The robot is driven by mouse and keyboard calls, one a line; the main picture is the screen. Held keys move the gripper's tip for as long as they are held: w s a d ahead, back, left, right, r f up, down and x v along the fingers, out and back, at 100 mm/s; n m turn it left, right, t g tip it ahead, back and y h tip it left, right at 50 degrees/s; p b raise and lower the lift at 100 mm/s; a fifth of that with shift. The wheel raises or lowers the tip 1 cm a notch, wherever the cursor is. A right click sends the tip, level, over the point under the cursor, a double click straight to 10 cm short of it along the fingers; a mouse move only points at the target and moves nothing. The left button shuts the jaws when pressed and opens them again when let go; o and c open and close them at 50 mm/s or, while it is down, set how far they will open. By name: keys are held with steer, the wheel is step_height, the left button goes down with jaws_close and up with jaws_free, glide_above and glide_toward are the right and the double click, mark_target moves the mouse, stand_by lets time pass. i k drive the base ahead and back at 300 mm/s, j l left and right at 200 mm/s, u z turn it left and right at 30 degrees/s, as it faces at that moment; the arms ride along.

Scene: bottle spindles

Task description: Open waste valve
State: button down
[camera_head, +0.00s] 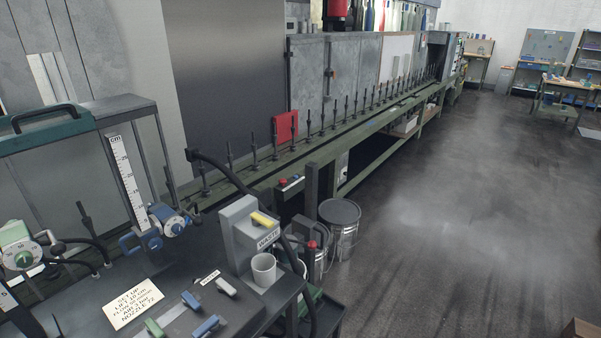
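The waste valve is a grey box (237,232) with a yellow lever (264,219) on its sloped face and a label reading WASTE just below the lever. It stands at the right part of the dark workbench (175,265), in the lower middle of the view. The yellow lever lies slantwise, dropping toward the right. A white cup (263,270) stands in front of the box, below the label. My gripper is not in view.
Blue levers (190,300), a pale lever (226,287) and a green lever (153,327) sit at the bench front near a set-up card (133,303). Metal buckets (339,222) stand right of the bench. The right floor is clear.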

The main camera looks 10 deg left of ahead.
mark_target(257, 220)
steer(key=i+u, duration=0.2)
steer(key=i, duration=0.35)
steer(key=i+l+u, duration=0.2)
steer(key=i, duration=0.35)
steer(key=j, duration=0.1)
